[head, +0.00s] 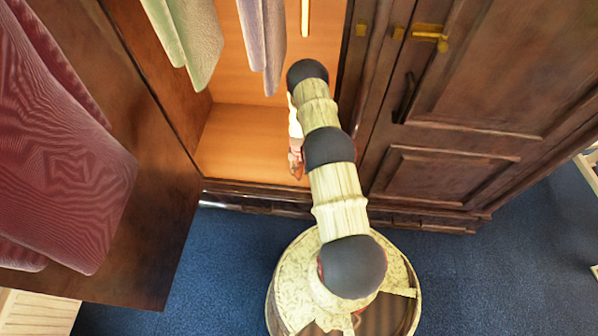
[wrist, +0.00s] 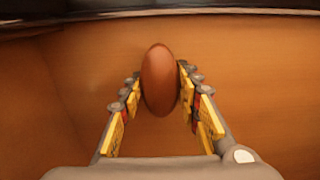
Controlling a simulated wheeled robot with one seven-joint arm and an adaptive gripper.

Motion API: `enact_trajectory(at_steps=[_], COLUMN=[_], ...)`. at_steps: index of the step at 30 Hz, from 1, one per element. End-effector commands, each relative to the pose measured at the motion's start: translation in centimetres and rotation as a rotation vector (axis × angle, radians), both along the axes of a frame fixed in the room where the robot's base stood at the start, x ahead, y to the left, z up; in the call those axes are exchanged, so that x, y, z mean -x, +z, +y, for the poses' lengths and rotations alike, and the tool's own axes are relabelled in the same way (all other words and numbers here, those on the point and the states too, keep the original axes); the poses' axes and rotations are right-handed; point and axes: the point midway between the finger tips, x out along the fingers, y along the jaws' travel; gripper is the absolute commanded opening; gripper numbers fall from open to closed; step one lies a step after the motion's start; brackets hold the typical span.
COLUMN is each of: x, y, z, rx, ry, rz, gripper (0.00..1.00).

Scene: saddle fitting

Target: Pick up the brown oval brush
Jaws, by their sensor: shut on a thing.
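The brown oval brush (wrist: 160,82) shows in the wrist view as a smooth reddish-brown oval, long side upright in the picture. It sits between the fingertips of my gripper (wrist: 156,88), which is shut on it with a yellow-padded finger on each side. Whether the brush touches the wooden surface behind it is hard to tell. In the head view my arm reaches into the open wardrobe (head: 240,150) and hides most of the gripper. Only a small part of it shows low inside the wardrobe, and the brush cannot be made out there.
Green clothing (head: 190,40) and purple-grey clothing (head: 262,40) hang inside the wardrobe. An open door (head: 150,215) with red cloth (head: 65,170) stands at left. A closed panelled door (head: 450,170) is at right. Blue carpet (head: 225,265) lies in front.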

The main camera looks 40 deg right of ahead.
Motion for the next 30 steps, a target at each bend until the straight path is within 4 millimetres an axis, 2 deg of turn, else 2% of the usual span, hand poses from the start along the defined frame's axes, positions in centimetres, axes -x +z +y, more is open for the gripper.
enact_trajectory(at_steps=[6, 18, 23, 30], x=[0.0, 0.0, -0.2, 2.8], y=[0.0, 0.8, 4.4, 9.5], z=[0.0, 0.0, -0.1, 3.4], rx=[0.0, 0.0, 0.002, -0.001], ry=[0.0, 0.0, 0.0, 0.002], rz=[0.0, 0.0, -0.003, 0.001], gripper=[0.02, 0.02, 0.02, 0.02])
